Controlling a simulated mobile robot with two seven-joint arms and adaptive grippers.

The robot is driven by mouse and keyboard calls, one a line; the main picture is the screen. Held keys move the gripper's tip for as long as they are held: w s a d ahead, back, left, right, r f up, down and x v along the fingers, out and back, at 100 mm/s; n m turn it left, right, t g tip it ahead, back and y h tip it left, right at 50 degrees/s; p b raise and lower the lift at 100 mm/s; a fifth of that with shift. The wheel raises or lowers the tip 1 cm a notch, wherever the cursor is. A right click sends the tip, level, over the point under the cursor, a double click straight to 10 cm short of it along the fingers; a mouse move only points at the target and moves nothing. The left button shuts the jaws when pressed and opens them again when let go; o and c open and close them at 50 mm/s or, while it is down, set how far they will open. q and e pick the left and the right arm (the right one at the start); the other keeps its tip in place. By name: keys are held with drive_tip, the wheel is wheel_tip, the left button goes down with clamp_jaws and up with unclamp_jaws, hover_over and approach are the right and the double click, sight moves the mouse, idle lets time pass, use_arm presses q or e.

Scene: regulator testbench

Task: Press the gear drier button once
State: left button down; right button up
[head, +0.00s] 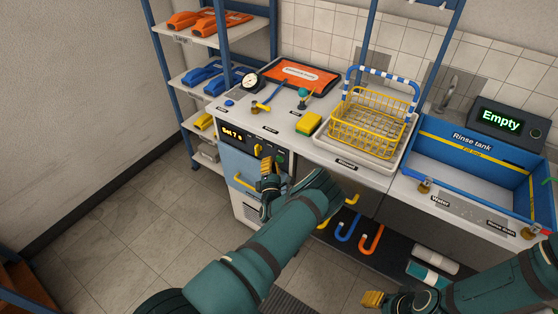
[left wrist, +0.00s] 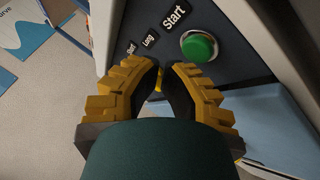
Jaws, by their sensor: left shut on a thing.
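The gear drier (head: 238,165) is under the counter, with a dark panel, a lit display (head: 233,133) reading "Set 7 s" and a blue door. In the left wrist view, a round green button (left wrist: 199,46) sits beside the label "Start". My left gripper (head: 267,168) is at the panel. In the left wrist view, its fingers (left wrist: 160,82) are closed around a small yellow knob (left wrist: 158,84) near the labels "Short" and "Long", mostly hidden by the fingers. The green button is clear of them, up and to the right. My right gripper (head: 372,299) is low at the front, away from the drier.
The counter above holds a yellow wire basket (head: 368,125) in a white tray, a yellow sponge (head: 308,122) and a gauge (head: 250,81). A blue rinse tank (head: 470,160) stands right, near a display (head: 502,120) reading "Empty".

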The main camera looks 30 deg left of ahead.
use_arm(q)
drive_tip(key=shift+w, duration=0.1)
idle(0.5)
drive_tip(key=shift+w+b, duration=0.3)
drive_tip(key=shift+w, duration=0.05)
drive_tip(key=shift+w+b, duration=0.4)
drive_tip(key=shift+w, duration=0.05)
idle(0.7)
drive_tip(key=shift+s, duration=0.1)
drive_tip(key=shift+s+p, duration=0.55)
drive_tip(key=shift+s, duration=0.25)
drive_tip(key=s+p, duration=0.2)
drive_tip(key=s, duration=0.3)
drive_tip(key=shift+a+p, duration=0.2)
drive_tip(key=shift+p, duration=0.1)
